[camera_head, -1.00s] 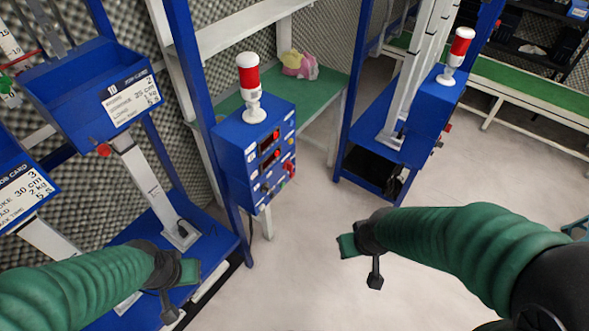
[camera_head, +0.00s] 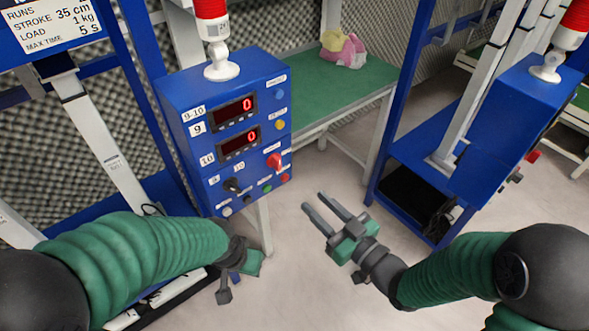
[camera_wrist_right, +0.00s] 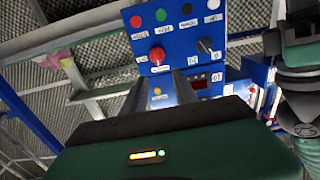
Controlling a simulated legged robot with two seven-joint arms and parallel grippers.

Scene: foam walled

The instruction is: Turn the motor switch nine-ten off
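The blue control box marked 9-10 (camera_head: 215,148) stands left of centre, with two red displays reading 0. A red switch (camera_head: 274,161) is at its lower right and a black rotary knob (camera_head: 231,185) at its lower left. Their small labels are unreadable. In the right wrist view the panel shows a red control (camera_wrist_right: 157,55) and a black knob (camera_wrist_right: 207,47). My right gripper (camera_head: 314,201) is open and empty, below and right of the box, apart from it. My left gripper (camera_head: 240,275) is below the box; its fingers are unclear.
A red-and-white beacon (camera_head: 215,35) stands on the box. Behind is a green-topped table (camera_head: 340,85) with a pink and yellow cloth (camera_head: 343,48). Another blue box (camera_head: 510,115) is on the rig at right. Pale floor (camera_head: 320,285) lies open between my arms.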

